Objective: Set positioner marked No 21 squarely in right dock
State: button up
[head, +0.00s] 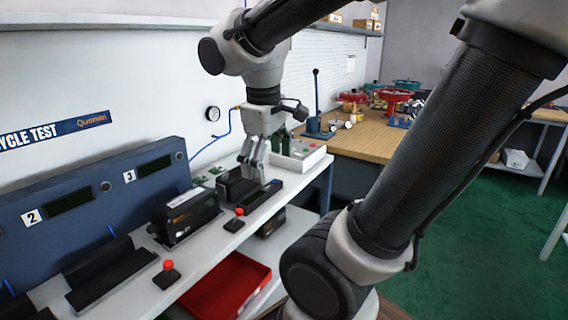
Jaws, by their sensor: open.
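My gripper (252,178) points down with open fingers at the right end of the white bench, low over a black dock (266,196). The fingers partly hide that dock, and I cannot tell whether a dark body stands between them. A black box-shaped positioner (188,215) with a pale label sits in the dock left of my gripper, below the panel's 3. Its marking is too small to read. Another black dock (112,272), below the 2, looks empty. No number 21 is legible.
Red-topped buttons stand at the bench front (168,266) and nearer my gripper (239,212). A red tray (228,285) and a dark object (271,223) are on the lower shelf. A blue panel (85,195) backs the docks. A white box (300,155) stands behind my gripper.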

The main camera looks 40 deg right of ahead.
jog(key=s+m+t, duration=0.1)
jog(key=s+m+t+y, duration=0.1)
jog(key=s, duration=0.1)
jog(key=s+m, duration=0.1)
jog(key=m, duration=0.1)
jog(key=shift+s+d+r+t+y, duration=0.25)
jog(key=shift+d+r+t+y, duration=0.05)
jog(key=shift+d+t, duration=0.1)
dwell(1.4)
